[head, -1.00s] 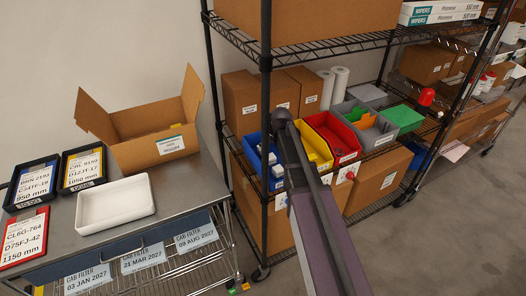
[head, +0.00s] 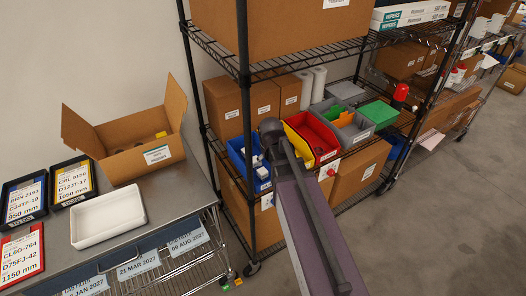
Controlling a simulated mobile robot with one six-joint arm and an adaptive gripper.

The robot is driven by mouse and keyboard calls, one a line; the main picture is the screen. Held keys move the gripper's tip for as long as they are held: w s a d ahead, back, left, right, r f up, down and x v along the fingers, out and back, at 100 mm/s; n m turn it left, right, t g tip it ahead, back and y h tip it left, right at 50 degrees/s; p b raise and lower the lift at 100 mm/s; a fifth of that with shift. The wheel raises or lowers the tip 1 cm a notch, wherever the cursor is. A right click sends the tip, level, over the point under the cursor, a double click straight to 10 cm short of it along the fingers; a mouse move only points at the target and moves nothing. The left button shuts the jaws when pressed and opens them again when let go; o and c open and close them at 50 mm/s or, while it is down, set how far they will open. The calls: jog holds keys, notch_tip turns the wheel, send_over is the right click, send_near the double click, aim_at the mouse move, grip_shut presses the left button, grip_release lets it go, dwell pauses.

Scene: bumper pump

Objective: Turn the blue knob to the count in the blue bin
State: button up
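The blue bin (head: 238,160) stands on the middle shelf of the wire rack, at the left of a row of bins. Some white items show inside it, but my arm hides part of the bin and I cannot count them. A small white plate (head: 267,201) shows below the blue bin, partly behind my arm. I cannot make out a blue knob on it. A red knob (head: 327,172) shows on a white plate below the red and yellow bins. My gripper is not in view; only my arm's links cross the middle of the picture.
A yellow bin (head: 297,143), a red bin (head: 318,128) and grey bins (head: 356,133) share the shelf. A metal table (head: 177,190) at left holds an open carton (head: 130,145), a white tray (head: 107,216) and signs. Floor at right (head: 440,220) is clear.

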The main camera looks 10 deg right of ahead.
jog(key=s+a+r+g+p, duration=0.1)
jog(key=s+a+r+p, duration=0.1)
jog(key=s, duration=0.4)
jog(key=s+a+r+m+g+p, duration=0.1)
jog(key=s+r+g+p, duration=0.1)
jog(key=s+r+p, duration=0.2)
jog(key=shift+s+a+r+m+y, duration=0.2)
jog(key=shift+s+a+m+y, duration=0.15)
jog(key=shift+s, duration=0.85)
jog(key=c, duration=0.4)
